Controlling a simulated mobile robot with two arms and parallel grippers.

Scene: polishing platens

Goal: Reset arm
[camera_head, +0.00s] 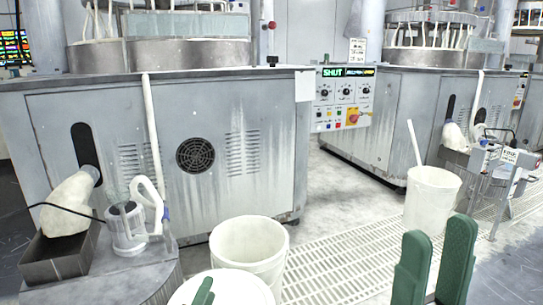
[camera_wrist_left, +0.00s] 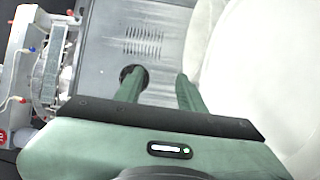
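My left gripper (camera_head: 203,292) shows only as green fingertips at the bottom edge of the head view, in front of a white bucket. In the left wrist view its two green fingers (camera_wrist_left: 158,90) stand apart with nothing between them, so it is open. My right gripper (camera_head: 436,260) is at the lower right of the head view, with two upright green fingers apart and nothing between them. Its lower part is cut off by the frame edge.
White buckets (camera_head: 249,249) stand at the bottom centre; another bucket (camera_head: 432,192) holds a stick. A grey polishing machine (camera_head: 120,130) fills the left, with a control panel (camera_head: 343,98) beside it. Floor grating (camera_head: 335,262) lies between.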

